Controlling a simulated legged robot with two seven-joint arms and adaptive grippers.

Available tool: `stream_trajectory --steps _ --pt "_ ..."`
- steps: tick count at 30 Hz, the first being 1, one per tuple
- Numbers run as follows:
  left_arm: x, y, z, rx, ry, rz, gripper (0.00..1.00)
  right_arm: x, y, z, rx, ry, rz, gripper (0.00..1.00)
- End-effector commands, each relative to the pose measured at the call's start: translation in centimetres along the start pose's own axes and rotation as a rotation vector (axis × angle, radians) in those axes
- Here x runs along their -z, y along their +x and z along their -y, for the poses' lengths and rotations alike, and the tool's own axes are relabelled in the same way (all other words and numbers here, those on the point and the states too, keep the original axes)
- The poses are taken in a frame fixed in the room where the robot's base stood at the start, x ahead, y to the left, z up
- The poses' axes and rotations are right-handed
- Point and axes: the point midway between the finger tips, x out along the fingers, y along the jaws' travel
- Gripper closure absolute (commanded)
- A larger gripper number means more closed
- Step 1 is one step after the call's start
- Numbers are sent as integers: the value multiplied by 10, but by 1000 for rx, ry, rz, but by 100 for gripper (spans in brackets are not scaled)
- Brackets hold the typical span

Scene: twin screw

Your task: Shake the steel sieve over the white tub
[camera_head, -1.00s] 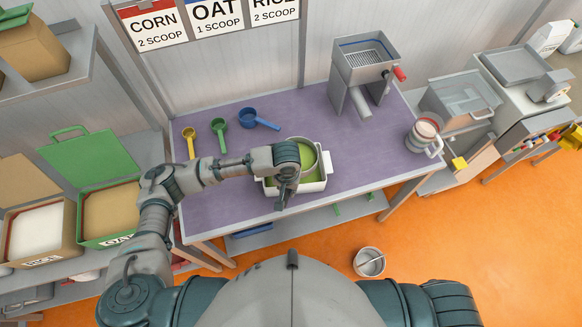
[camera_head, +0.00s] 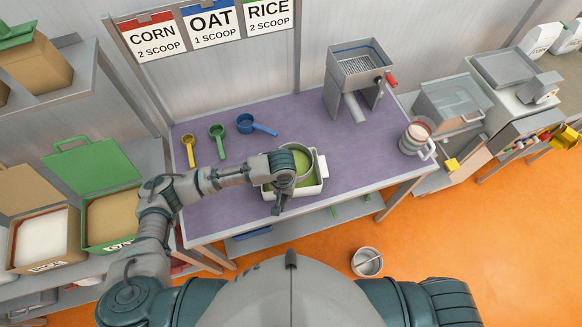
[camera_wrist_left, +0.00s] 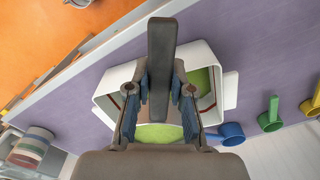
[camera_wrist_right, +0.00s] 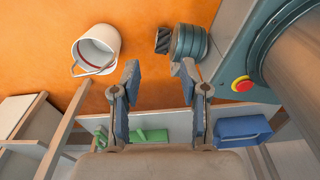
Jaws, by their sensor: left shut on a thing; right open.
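The white tub (camera_head: 318,189) stands on the purple bench top, near its front edge. The steel sieve (camera_head: 311,155) is a round-rimmed pan over the tub, with green showing inside. I cannot tell whether its rim touches the tub. My left gripper (camera_head: 279,205) is at the sieve's near left side, over the tub, and partly hides both. In the left wrist view a dark bar-like handle (camera_wrist_left: 162,65) runs between its fingers, which are shut on it. The tub's white wall (camera_wrist_left: 110,85) surrounds it there. My right gripper (camera_wrist_right: 158,95) is open and empty, away from the bench top.
Yellow, green and blue scoops (camera_head: 250,124) lie at the back left of the bench. A white bucket (camera_head: 367,262) is on the orange floor.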

Motion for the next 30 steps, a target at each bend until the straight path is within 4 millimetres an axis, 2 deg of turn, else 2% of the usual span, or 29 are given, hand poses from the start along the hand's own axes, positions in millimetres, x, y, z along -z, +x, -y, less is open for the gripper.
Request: stream_trajectory --steps 3,7,17,23,28,30 --pt "-5 -4 14 1 -3 -1 100 0 -12 -6 -7 -3 1 56" --pt "-9 -2 24 -1 -2 -2 100 -1 -16 -12 -13 -5 2 56" --pt "-8 -3 22 1 0 -1 100 0 -18 -9 -10 -4 2 56" --pt "-8 -16 20 1 0 -2 100 4 -34 -1 -1 1 -1 56" --pt "-8 -27 22 0 0 -2 100 6 -49 -3 -3 0 -2 56" --pt "-8 -30 22 0 1 -3 100 5 -47 -5 -6 -1 -1 56"
